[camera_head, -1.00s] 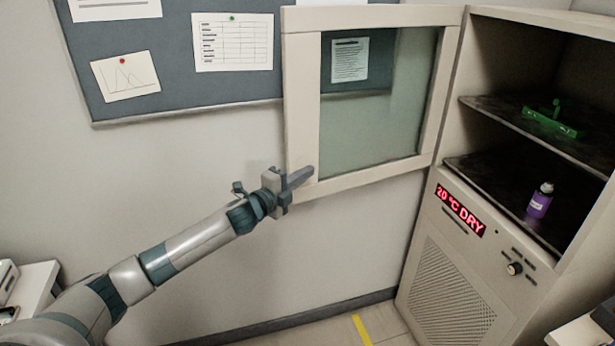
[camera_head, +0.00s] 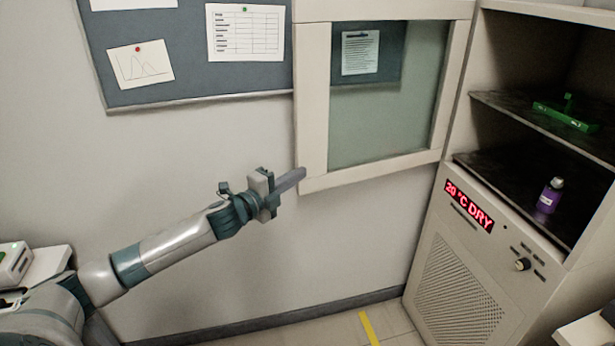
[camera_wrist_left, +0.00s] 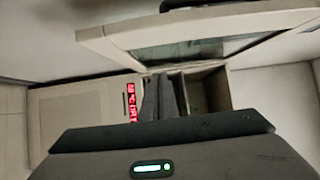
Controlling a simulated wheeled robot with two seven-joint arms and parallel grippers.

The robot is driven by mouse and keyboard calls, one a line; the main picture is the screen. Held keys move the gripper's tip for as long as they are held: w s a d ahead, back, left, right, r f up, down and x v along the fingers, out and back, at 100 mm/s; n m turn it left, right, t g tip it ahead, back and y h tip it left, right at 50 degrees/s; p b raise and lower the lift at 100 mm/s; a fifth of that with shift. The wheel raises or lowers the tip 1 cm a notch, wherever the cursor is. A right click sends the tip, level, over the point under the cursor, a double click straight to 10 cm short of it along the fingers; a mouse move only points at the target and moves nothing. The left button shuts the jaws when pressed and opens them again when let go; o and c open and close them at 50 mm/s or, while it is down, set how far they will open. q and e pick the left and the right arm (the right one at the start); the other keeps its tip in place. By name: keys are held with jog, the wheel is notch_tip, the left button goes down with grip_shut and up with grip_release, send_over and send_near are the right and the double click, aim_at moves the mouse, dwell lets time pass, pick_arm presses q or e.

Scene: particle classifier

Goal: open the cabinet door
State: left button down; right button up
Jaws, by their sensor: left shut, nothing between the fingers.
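The cabinet (camera_head: 465,265) stands at the right with its glass-paned door (camera_head: 312,100) swung wide open to the left, roughly along the wall. My left gripper (camera_head: 292,180) is shut and empty, with its fingertips at the lower outer corner of the door frame. I cannot tell whether they touch it. In the left wrist view, the shut fingers (camera_wrist_left: 158,98) point toward the cabinet, and the door (camera_wrist_left: 115,38) crosses above them. My right gripper is not in view.
Inside the cabinet, a green rack (camera_head: 566,115) sits on the upper shelf and a purple bottle (camera_head: 549,196) on the lower one. A red display (camera_head: 469,206) and a knob (camera_head: 522,264) are below. A pinboard (camera_head: 195,70) hangs on the wall. White equipment (camera_head: 14,262) stands at far left.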

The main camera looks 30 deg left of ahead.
pick_arm(q)
jog(key=v, duration=0.3)
jog(key=shift+a+b, duration=0.35)
jog(key=shift+b, duration=0.05)
jog(key=shift+w+f, duration=0.1)
jog(key=shift+f, duration=0.05)
